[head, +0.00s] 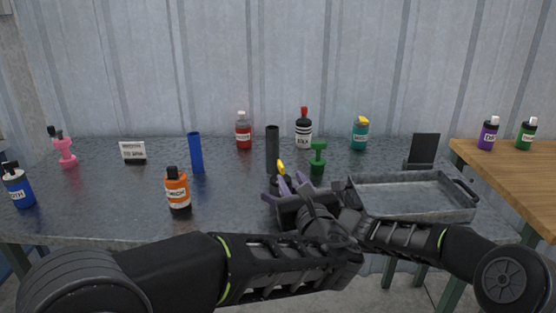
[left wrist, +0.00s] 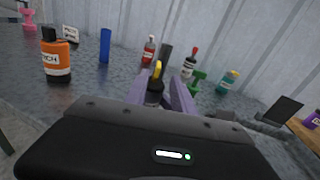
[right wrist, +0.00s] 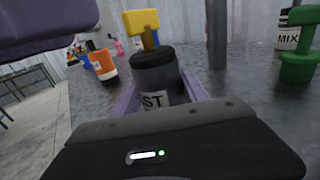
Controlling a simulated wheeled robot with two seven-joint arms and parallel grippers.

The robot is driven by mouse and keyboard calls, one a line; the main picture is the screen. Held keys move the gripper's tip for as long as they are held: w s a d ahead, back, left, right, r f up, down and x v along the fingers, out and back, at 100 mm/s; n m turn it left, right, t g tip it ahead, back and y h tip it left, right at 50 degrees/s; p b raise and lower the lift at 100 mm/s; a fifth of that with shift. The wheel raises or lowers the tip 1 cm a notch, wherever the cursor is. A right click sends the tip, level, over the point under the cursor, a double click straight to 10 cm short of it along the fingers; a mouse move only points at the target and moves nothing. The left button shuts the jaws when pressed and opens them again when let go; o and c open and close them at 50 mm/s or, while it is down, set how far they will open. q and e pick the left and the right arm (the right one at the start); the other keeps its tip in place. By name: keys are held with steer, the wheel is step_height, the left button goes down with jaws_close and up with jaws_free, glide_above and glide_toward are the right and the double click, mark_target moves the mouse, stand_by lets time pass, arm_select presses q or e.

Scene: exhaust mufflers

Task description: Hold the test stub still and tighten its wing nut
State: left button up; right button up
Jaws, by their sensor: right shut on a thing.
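The test stub (right wrist: 155,82) is a dark grey cylinder with a black top and a white label partly reading "ST". Its yellow wing nut (right wrist: 142,28) stands on top. My right gripper (right wrist: 160,88) is shut on the stub's body, which looks upright in the right wrist view. My left gripper (left wrist: 163,82) is open, its purple fingers apart. In the left wrist view the wing nut (left wrist: 157,69) shows between them; I cannot tell whether they touch it. In the head view the wing nut (head: 281,167) shows above the grippers, which hide most of the stub.
A green winged part (head: 318,156) and a dark post (head: 272,148) stand just behind. An orange bottle (head: 178,190) and a blue cylinder (head: 195,152) stand left. A grey metal tray (head: 408,212) lies right. The table's left-middle is mostly clear.

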mark_target(279, 160)
arm_select(q)
steer(key=shift+a+f+m+t, duration=0.25)
steer(key=shift+m+t, duration=0.05)
steer(key=shift+m, duration=0.2)
steer(key=x, duration=1.2)
steer(key=shift+d, duration=0.1)
jaws_close()
